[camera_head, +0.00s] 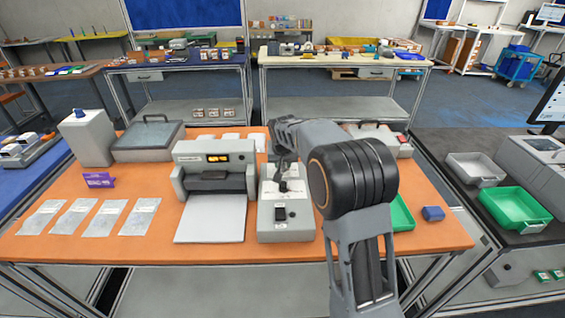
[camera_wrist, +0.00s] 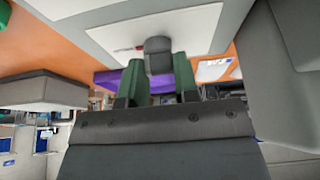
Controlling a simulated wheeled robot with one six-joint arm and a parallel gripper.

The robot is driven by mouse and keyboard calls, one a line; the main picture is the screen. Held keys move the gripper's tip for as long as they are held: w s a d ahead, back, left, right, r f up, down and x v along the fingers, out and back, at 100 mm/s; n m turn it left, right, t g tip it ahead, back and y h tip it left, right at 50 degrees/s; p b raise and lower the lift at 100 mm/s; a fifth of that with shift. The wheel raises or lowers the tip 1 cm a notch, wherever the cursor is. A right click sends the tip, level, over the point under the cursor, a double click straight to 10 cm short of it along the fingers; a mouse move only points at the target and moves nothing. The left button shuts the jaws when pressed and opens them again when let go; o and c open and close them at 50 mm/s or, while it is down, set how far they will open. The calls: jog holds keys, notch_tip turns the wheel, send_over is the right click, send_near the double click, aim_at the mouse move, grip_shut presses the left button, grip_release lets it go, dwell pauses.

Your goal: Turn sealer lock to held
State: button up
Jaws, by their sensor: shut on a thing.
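The sealer (camera_head: 217,172) is a pale grey machine with a lit orange display, in the middle of the orange table. A grey control box (camera_head: 285,228) with a black rocker switch stands just right of it. My gripper (camera_head: 284,184) points down over the rear part of this box, and my arm hides some of it. In the wrist view my gripper's green fingers (camera_wrist: 158,66) are shut on a dark grey knob (camera_wrist: 158,46) that stands out from a pale panel. The knob appears to be the lock; its turn position cannot be read.
A grey lidded case (camera_head: 148,140) stands behind.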

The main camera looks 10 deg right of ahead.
jog(key=o, duration=0.9)
jog(key=v, duration=1.4)
jog(key=shift+b, duration=0.4)
jog(key=s+f+n, duration=0.1)
jog(key=s+f, duration=0.2)
jog(key=s, duration=0.5)
jog(key=s+f, duration=0.4)
jog(key=s, duration=0.5)
jog(key=s+d+f+n+y, duration=0.1)
jog(key=s+f, duration=0.2)
jog(key=s, duration=0.5)
jog(key=shift+s+f+n+g, duration=0.15)
jog(key=shift+s+n+g, duration=0.15)
jog(key=shift+s+g, duration=0.1)
